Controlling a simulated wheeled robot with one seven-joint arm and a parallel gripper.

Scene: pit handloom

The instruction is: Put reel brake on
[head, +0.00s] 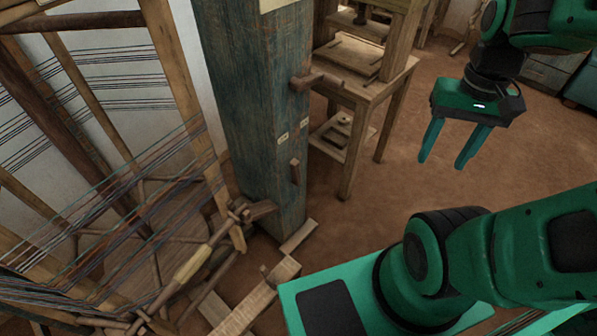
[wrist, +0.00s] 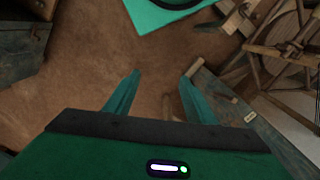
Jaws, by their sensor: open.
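A tall blue-painted wooden post (head: 252,110) stands left of centre in the head view. A wooden lever (head: 305,82) sticks out from its upper right side, and a shorter wooden peg (head: 295,171) sticks out lower down. Two small pale labels (head: 282,138) are on the post between them. I cannot tell for certain which part is the reel brake. My gripper (head: 443,162) is open and empty, hanging right of the post and clear of it. In the wrist view the open fingers (wrist: 160,75) have bare floor between them, with the blue post (wrist: 228,108) at right.
The loom frame with its stretched threads (head: 100,240) fills the left. A wooden stand (head: 362,88) is behind the post, right of the lever. Loose-looking wooden beams (head: 262,295) lie low at the post's foot. The brown floor (head: 400,190) between post and gripper is clear.

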